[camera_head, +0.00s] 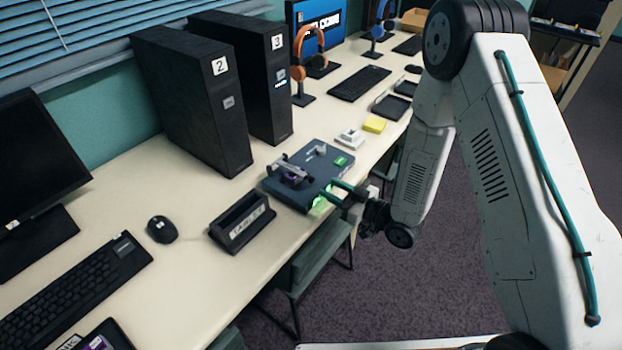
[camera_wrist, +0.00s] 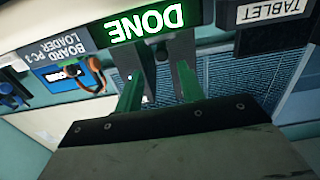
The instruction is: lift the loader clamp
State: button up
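The loader (camera_head: 322,163) is a flat dark box on the desk's front edge. Its grey clamp (camera_head: 284,167) lies on its left part, over something purple. My gripper (camera_head: 335,190) is at the loader's front right side, with its green fingers pointing at the loader. In the wrist view my gripper (camera_wrist: 159,78) has its two fingers apart with nothing held between them. A lit green DONE sign (camera_wrist: 145,22) and a BOARD PC 3 LOADER label (camera_wrist: 75,63) show upside down there. Whether the fingers touch the loader is unclear.
A black tablet stand (camera_head: 242,222) is left of the loader. Computer towers 2 (camera_head: 190,95) and 3 (camera_head: 255,80) stand behind. A yellow block (camera_head: 374,125) and a small white item (camera_head: 350,138) lie to the right. A green chair (camera_head: 310,260) is below the desk edge.

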aim_at(313, 180)
jog(key=x, duration=0.7)
jog(key=shift+w+a, duration=0.1)
jog(key=shift+a, duration=0.3)
grip_shut()
